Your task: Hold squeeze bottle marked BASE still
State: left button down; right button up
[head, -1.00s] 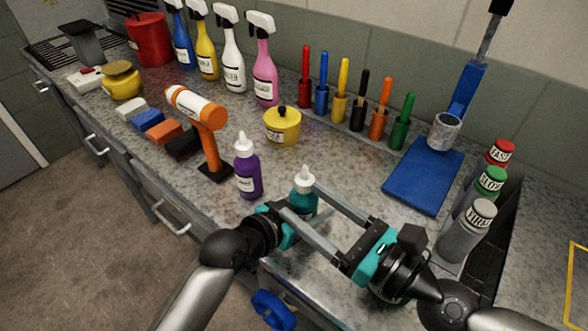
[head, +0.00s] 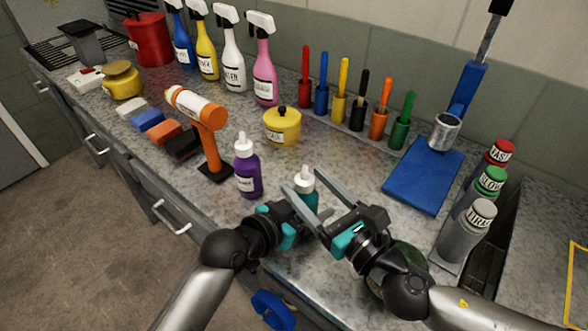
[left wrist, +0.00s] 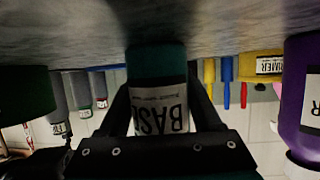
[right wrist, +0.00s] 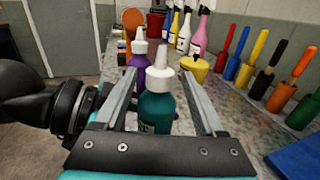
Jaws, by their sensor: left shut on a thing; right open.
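The teal squeeze bottle marked BASE (head: 304,188) stands on the counter near its front edge, with a white nozzle. Its BASE label (left wrist: 160,112) shows upside down in the left wrist view. My left gripper (head: 300,212) is shut on the bottle's body, with one finger on each side. My right gripper (head: 322,188) is open. In the right wrist view the bottle (right wrist: 156,108) stands between and beyond its spread fingers (right wrist: 160,95), and I see no contact.
A purple squeeze bottle (head: 248,170) stands just left of the teal one. An orange tool (head: 207,130), a yellow pot (head: 283,126), a blue board (head: 424,180) and grey bottles (head: 466,232) stand around. Some bare counter lies behind the teal bottle.

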jog(key=shift+x, duration=2.35)
jog(key=shift+c, duration=0.3)
grip_shut()
